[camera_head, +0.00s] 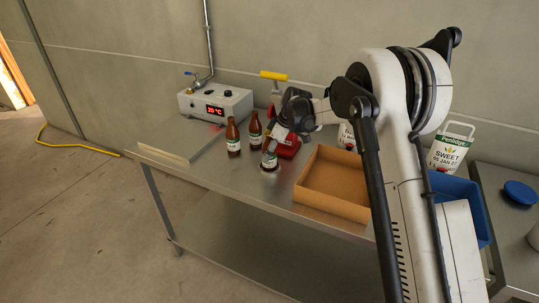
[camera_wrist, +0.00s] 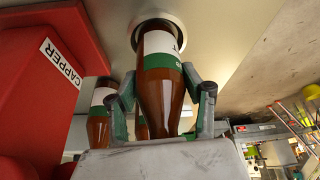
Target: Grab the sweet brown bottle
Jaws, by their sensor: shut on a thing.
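A brown bottle (camera_wrist: 160,85) with a white and green label stands between the two fingers of my gripper (camera_wrist: 159,78) in the wrist view, which is shut on it. Its base is at a round pale ring (camera_wrist: 158,27) on the tabletop. In the head view this bottle (camera_head: 269,159) is partly hidden by my gripper (camera_head: 275,142). Two more brown bottles stand to its left, a nearer one (camera_head: 233,138) and a farther one (camera_head: 255,130). I cannot read the word sweet on any bottle label.
The red capper (camera_head: 288,146) stands close behind my gripper. An open cardboard box (camera_head: 322,208) is to the right on the metal table (camera_head: 190,170). A heater showing 20 °C (camera_head: 215,103) is at the back left.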

